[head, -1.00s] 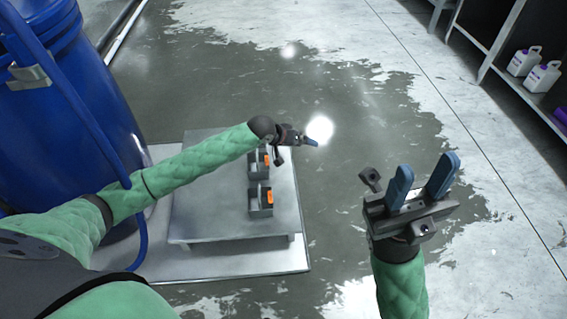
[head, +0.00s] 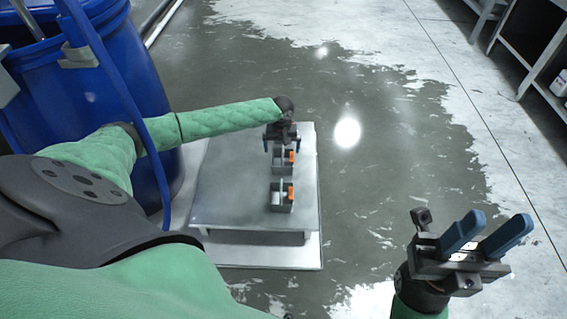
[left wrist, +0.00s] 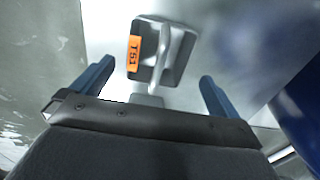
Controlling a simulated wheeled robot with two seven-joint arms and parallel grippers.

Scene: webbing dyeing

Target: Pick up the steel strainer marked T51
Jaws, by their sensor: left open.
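Two small grey steel strainers with orange labels stand in a row on a low grey platform (head: 225,195). In the left wrist view, one label reads T51. That strainer (left wrist: 172,60) has a bar across its open top and appears to be the nearer one in the head view (head: 281,197). The farther strainer (head: 279,160) is mostly hidden by my gripper in the wrist view. My left gripper (head: 281,146) is open and empty, fingers down, above the platform by the farther strainer. My right gripper (head: 498,222) is open and empty, off to the right.
A big blue barrel (head: 115,75) with a blue hose stands left of the platform, close to my left arm. Shelving (head: 540,50) stands at the upper right. The wet floor (head: 385,170) right of the platform is clear.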

